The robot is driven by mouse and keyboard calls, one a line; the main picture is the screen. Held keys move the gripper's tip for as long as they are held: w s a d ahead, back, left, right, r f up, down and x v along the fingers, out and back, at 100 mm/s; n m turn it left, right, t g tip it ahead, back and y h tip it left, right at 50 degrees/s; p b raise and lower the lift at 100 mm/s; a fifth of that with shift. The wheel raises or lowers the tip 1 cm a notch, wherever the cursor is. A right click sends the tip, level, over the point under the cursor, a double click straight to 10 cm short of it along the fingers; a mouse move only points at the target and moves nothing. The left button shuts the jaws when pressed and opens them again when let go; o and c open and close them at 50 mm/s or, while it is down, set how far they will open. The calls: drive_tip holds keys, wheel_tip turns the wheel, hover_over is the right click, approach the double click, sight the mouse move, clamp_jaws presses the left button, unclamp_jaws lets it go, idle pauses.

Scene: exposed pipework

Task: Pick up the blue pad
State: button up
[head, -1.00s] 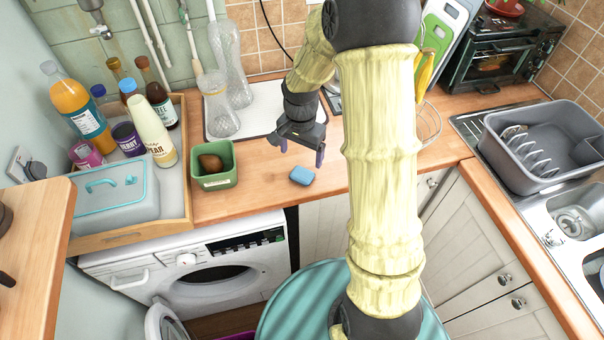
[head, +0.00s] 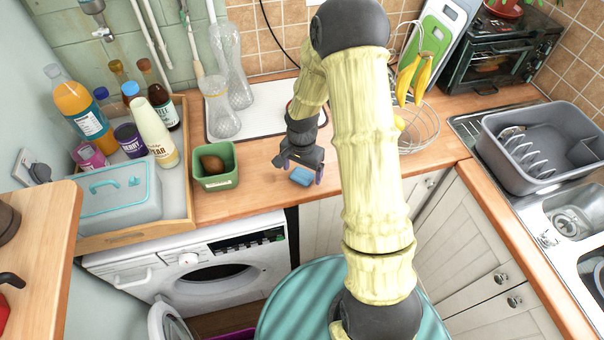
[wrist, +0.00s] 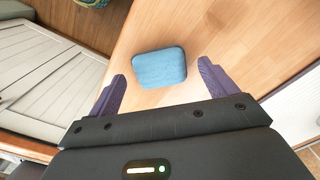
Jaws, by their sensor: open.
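The blue pad (head: 301,176) lies flat on the wooden counter near its front edge. In the wrist view the blue pad (wrist: 160,68) sits just beyond the fingertips, roughly centred between them. My gripper (head: 301,172) is open and empty, low over the counter at the pad. In the wrist view my gripper (wrist: 161,72) shows its two purple fingers spread wider than the pad, touching nothing that I can see. The exact height above the counter is hard to tell.
A green container (head: 215,167) with a brown item stands left of the pad. A wooden tray (head: 187,200) with bottles is further left. A wire basket (head: 420,130) with bananas stands to the right, and a glass bottle (head: 220,108) behind. The counter's front edge is close.

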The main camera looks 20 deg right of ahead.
sight(302, 174)
drive_tip(key=shift+f, duration=0.4)
drive_tip(key=shift+c, duration=0.5)
drive_tip(key=c, duration=1.1)
drive_tip(key=shift+o, duration=0.2)
wheel_tip(302, 174, up, 10)
drive_tip(key=b, duration=0.1)
